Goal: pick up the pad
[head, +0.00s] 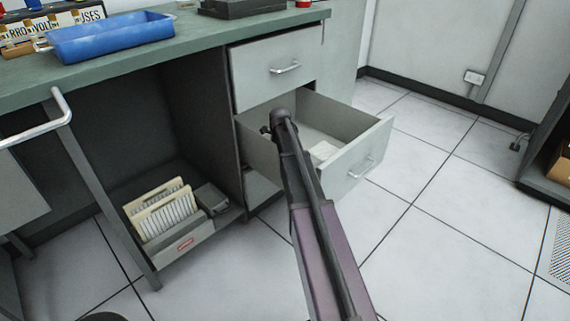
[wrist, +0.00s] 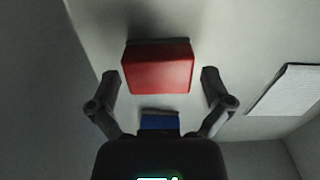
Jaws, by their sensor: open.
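In the wrist view, a red block (wrist: 157,68) lies on the drawer floor between and just beyond my fingertips. A smaller blue item (wrist: 160,121) lies nearer, partly hidden by my gripper's body. A flat white pad or paper stack (wrist: 287,90) lies to the right, outside the fingers; it also shows in the open drawer in the head view (head: 322,151). I cannot tell for sure which of these is the task's pad. My gripper (wrist: 160,76) is open and empty, its fingers on either side of the red block. In the head view my arm hides its fingers.
The open drawer (head: 357,148) has raised walls around my gripper. A shut drawer (head: 275,68) sits above it, under the green bench top (head: 205,60). A blue tray (head: 112,38) stands on the bench. A box of cards (head: 178,247) sits on the low shelf at left.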

